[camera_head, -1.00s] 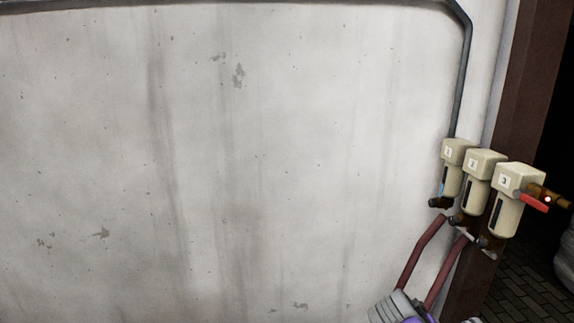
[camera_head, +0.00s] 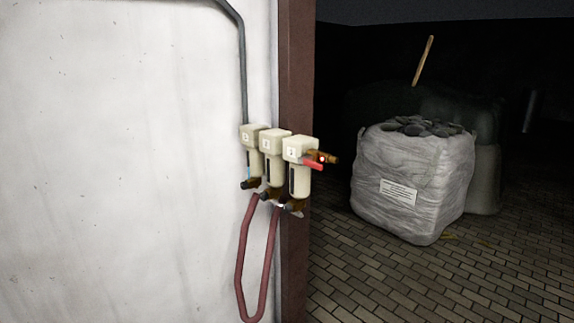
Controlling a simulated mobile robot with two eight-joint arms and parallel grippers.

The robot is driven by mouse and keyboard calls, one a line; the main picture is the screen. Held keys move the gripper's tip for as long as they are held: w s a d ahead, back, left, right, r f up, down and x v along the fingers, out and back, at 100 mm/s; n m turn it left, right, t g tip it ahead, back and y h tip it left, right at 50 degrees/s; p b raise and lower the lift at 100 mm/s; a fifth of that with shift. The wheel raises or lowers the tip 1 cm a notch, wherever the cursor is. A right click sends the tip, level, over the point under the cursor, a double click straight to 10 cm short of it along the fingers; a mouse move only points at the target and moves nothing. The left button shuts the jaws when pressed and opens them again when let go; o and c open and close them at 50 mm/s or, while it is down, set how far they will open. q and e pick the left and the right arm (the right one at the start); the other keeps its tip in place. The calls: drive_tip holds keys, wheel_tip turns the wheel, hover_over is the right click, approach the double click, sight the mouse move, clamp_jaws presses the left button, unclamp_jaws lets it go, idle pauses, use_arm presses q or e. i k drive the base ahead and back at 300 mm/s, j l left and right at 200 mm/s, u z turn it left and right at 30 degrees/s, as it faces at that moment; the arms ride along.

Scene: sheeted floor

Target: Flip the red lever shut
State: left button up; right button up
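The red lever (camera_head: 314,166) sits on a brass valve (camera_head: 329,158) at the right side of the rightmost filter unit (camera_head: 299,165). A small bright spot shows on the valve by the lever. Two more cream filter units stand to its left, the middle one (camera_head: 273,160) and the left one (camera_head: 253,155), all in a row against the wall. Neither of my grippers is in the head view.
A dark red hose (camera_head: 241,260) loops below the filters, and a grey pipe (camera_head: 242,70) runs above them. A brown post (camera_head: 296,70) stands behind them. To the right, a filled white bulk bag (camera_head: 415,180) stands on the brick floor (camera_head: 380,285).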

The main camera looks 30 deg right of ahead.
sight(305, 160)
drive_tip(key=z, duration=1.3)
